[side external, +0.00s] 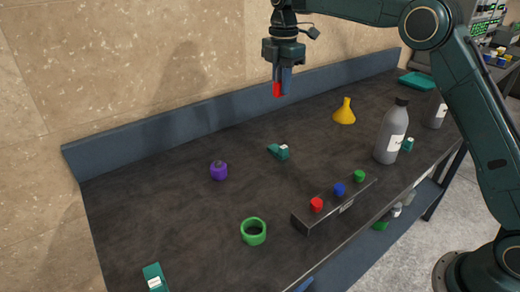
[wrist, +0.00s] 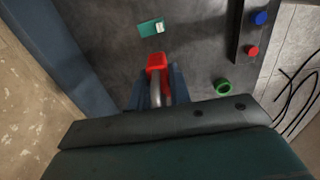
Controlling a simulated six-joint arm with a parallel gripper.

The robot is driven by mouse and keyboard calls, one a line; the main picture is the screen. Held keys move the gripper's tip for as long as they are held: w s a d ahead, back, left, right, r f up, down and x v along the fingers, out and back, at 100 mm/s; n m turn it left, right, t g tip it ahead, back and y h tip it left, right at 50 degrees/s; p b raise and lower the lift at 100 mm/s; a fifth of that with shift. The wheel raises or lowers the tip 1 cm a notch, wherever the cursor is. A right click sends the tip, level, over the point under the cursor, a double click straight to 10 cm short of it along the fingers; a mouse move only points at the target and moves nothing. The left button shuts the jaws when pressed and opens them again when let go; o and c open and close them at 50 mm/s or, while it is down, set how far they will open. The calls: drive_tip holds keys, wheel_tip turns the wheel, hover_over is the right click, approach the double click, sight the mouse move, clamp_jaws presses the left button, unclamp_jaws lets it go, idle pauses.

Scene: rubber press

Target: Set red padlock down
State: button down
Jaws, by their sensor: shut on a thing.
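The red padlock (side external: 277,89) is held in my gripper (side external: 281,82), high above the back of the dark table (side external: 180,225). In the wrist view the padlock (wrist: 156,63) shows its red body beyond the fingertips, with a grey metal part between the fingers. My gripper (wrist: 158,88) is shut on it. The padlock is clear of the table surface. Part of it is hidden by the fingers.
A purple object (side external: 219,171), a green ring (side external: 253,231), two teal items (side external: 279,151) (side external: 155,278), a yellow funnel (side external: 345,112) and grey bottles (side external: 391,135) stand on the table. A button box (side external: 330,208) sits at the front. The left middle is mostly clear.

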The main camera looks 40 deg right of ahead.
drive_tip(key=w+a, duration=0.3)
drive_tip(key=a, duration=0.6)
drive_tip(key=shift+w+f, duration=0.3)
drive_tip(key=shift+w, duration=0.1)
drive_tip(key=shift+f, duration=0.15)
approach(246, 164)
drive_tip(key=shift+f, duration=0.1)
drive_tip(key=shift+f, duration=2.8)
drive_tip(key=shift+f, duration=0.15)
drive_tip(key=c, duration=1.3)
unclamp_jaws()
